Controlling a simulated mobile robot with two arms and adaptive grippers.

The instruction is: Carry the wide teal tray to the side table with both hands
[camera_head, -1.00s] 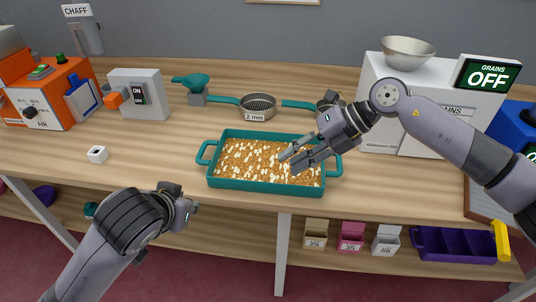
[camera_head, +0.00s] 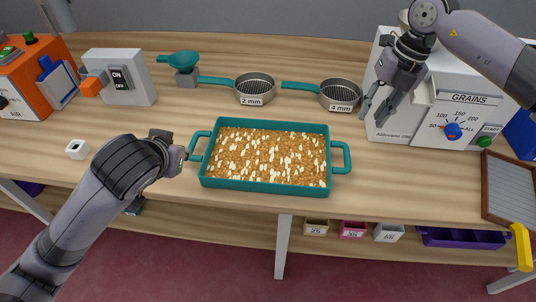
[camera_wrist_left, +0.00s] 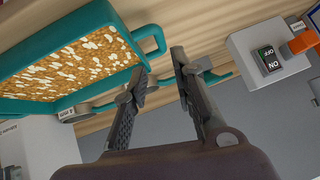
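The wide teal tray (camera_head: 265,187), filled with brown grain and pale flakes, sits flat on the wooden bench. It has a loop handle at each short end. My left gripper (camera_head: 184,156) is just beside the left handle (camera_head: 196,146); the left wrist view shows its two fingers (camera_wrist_left: 157,62) apart, with the tray handle (camera_wrist_left: 156,40) close to the fingertips and nothing clearly between them. My right gripper (camera_head: 377,107) is open and empty, up and to the right of the right handle (camera_head: 346,158), in front of the grains machine. I cannot identify a side table.
Two sieves (camera_head: 255,88) (camera_head: 340,94) lie behind the tray. The white grains machine (camera_head: 460,112) stands at right, a grey switch box (camera_head: 122,77) and an orange machine (camera_head: 38,72) at left. A small white block (camera_head: 77,149) lies near the front edge. Bins sit on the lower shelf.

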